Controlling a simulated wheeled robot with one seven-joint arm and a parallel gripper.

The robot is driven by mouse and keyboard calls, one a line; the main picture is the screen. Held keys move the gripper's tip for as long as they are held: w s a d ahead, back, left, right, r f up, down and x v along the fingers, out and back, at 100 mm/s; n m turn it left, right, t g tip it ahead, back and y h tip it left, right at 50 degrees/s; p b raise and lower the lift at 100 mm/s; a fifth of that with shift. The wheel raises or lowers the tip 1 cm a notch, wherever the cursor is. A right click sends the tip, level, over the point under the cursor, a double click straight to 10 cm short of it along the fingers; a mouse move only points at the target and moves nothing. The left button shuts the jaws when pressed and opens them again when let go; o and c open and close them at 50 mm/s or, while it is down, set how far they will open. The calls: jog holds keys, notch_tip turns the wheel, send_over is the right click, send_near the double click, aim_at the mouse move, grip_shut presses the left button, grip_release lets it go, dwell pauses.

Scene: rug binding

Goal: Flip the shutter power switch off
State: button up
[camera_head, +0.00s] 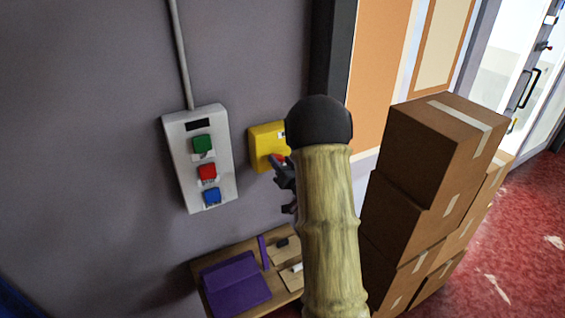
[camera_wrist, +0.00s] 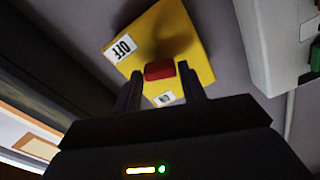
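The shutter power switch is a yellow box (camera_head: 264,143) on the grey wall. Its red lever (camera_head: 277,159) is partly hidden by my gripper (camera_head: 284,177). In the wrist view the yellow box (camera_wrist: 192,40) is seen upside down. A white OFF label (camera_wrist: 122,47) is on one end and a white ON label (camera_wrist: 163,99) on the other. The red lever (camera_wrist: 160,70) sits between my two dark fingertips (camera_wrist: 160,76), one on each side. I cannot tell whether the fingers press on it. The lever's exact setting is unclear.
A white control panel (camera_head: 178,150) with green, red and blue buttons is left of the switch. Below is a wooden shelf (camera_head: 203,293) with a purple item (camera_head: 236,284). Stacked cardboard boxes (camera_head: 428,150) stand to the right. Red floor (camera_head: 520,215) is open beyond them.

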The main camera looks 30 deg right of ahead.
jog(key=c, duration=0.5)
jog(key=shift+f+n+b, duration=0.15)
jog(key=shift+n+b, duration=0.25)
jog(key=shift+b, duration=0.45)
jog(key=shift+f+n+b, duration=0.1)
jog(key=shift+n+b, duration=0.4)
jog(key=shift+b, duration=0.45)
jog(key=n+b, duration=1)
jog(key=b, duration=0.6)
jog(key=shift+n, duration=0.4)
jog(key=shift+n+b, duration=0.3)
jog(key=shift+b, duration=0.05)
